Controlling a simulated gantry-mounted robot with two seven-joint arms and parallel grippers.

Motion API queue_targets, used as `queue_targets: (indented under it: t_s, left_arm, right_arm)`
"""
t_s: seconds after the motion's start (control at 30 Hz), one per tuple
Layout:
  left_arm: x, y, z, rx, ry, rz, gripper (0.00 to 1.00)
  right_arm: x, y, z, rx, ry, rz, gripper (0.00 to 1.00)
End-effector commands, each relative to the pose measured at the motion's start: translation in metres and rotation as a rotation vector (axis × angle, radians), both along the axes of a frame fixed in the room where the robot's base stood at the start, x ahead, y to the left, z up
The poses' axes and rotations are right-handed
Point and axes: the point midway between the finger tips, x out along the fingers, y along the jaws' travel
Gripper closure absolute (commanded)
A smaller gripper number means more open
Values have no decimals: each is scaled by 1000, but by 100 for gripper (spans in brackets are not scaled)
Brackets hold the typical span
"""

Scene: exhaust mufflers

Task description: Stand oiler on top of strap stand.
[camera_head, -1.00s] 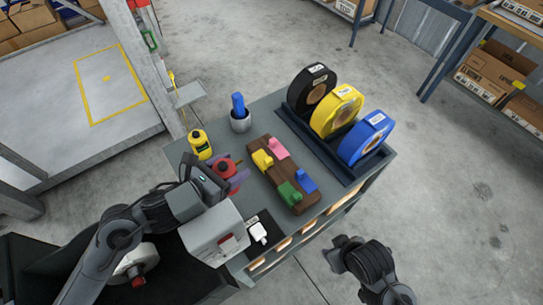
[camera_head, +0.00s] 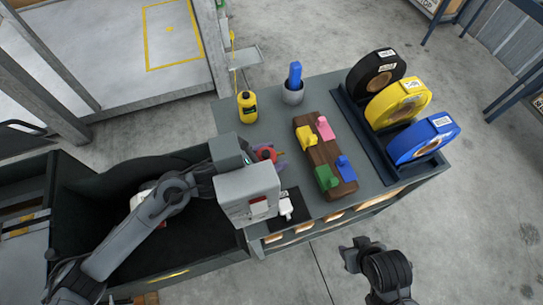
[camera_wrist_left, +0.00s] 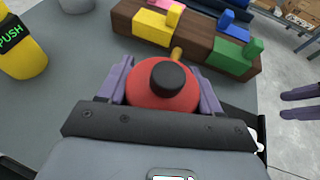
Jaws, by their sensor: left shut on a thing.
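The oiler, a red round body with a black cap and a brass spout, shows in the head view (camera_head: 265,155) and the left wrist view (camera_wrist_left: 160,92). My left gripper (camera_head: 274,156) is shut on it, with a purple finger on each side. Its underside is hidden, so I cannot tell if it touches the bench. The dark strap stand (camera_head: 366,133) is at the bench's right side and holds upright black, yellow and blue rolls. My right gripper (camera_head: 352,252) is off the bench's front; its purple fingers (camera_wrist_left: 299,104) look apart and empty.
A wooden block (camera_head: 312,150) with coloured clips lies between the oiler and the stand. A yellow bottle (camera_head: 247,108) and a grey cup (camera_head: 293,93) with a blue item stand at the back. A white item (camera_head: 286,206) lies near the front. A dark bin (camera_head: 75,215) is at left.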

Motion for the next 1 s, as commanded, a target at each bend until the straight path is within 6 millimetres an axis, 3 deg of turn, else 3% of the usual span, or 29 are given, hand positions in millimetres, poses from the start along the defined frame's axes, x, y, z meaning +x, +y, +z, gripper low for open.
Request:
queue_targets:
  t_s: [0.37, 0.4, 0.57, 1.0]
  left_arm:
    - [1, 0, -3, 0, -3, 0, 76]
    - [1, 0, -3, 0, -2, 1, 35]
    - [0, 0, -2, 0, -2, 1, 11]
    - [0, 1, 4, 1, -1, 1, 11]
  right_arm:
    - [0, 0, -5, 1, 0, 0, 57]
    - [0, 0, -5, 1, 0, -1, 57]
    - [0, 1, -4, 4, 1, -2, 57]
    - [0, 2, 4, 9, 0, -5, 57]
